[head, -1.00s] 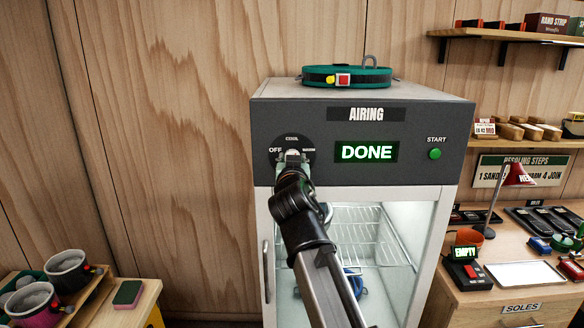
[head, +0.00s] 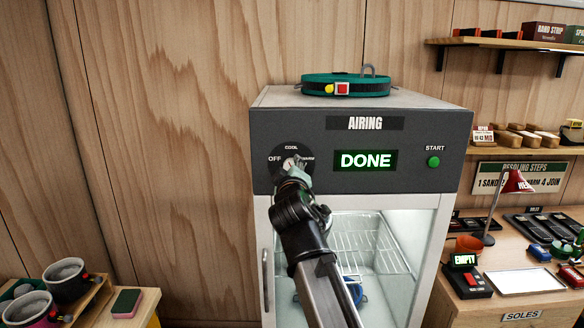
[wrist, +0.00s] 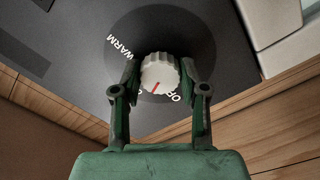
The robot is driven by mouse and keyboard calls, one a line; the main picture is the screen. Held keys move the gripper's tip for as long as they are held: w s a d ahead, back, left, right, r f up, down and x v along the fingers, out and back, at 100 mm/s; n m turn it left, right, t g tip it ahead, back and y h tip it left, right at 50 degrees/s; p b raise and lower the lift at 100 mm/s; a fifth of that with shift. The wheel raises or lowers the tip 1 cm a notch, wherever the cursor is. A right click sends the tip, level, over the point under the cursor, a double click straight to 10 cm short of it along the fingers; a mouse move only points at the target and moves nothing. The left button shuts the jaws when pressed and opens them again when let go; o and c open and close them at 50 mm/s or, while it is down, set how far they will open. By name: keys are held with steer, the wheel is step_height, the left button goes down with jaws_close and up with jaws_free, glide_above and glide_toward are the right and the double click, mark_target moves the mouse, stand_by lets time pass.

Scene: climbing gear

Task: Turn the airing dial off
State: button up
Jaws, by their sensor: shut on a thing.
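The airing dial is a white ridged knob (wrist: 160,72) on a dark round plate (wrist: 205,62) in the wrist view. Its red mark points down and slightly left there, between the OFF label (wrist: 180,97) and the partly hidden COOL label. WARM is at upper left. My gripper (wrist: 160,78) has a finger on each side of the knob and is shut on it. In the head view my gripper (head: 294,170) reaches the dial at the left of the dark airing panel (head: 385,178) and covers part of it. OFF, COOL and WARM are printed around it.
The panel display (head: 366,161) reads DONE, with a green START button (head: 433,162) to its right. Below is the cabinet's glass door with a handle (head: 266,278). A green strap (head: 346,84) lies on top.

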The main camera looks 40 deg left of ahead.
steer(key=shift+r+n+p, duration=0.2)
steer(key=shift+n+p, duration=2.35)
steer(key=shift+n, duration=2.15)
steer(key=o, duration=1.1)
steer(key=shift+w+f, duration=0.1)
steer(key=shift+o, duration=0.2)
steer(key=shift+d, duration=0.1)
steer(key=v, duration=1.2)
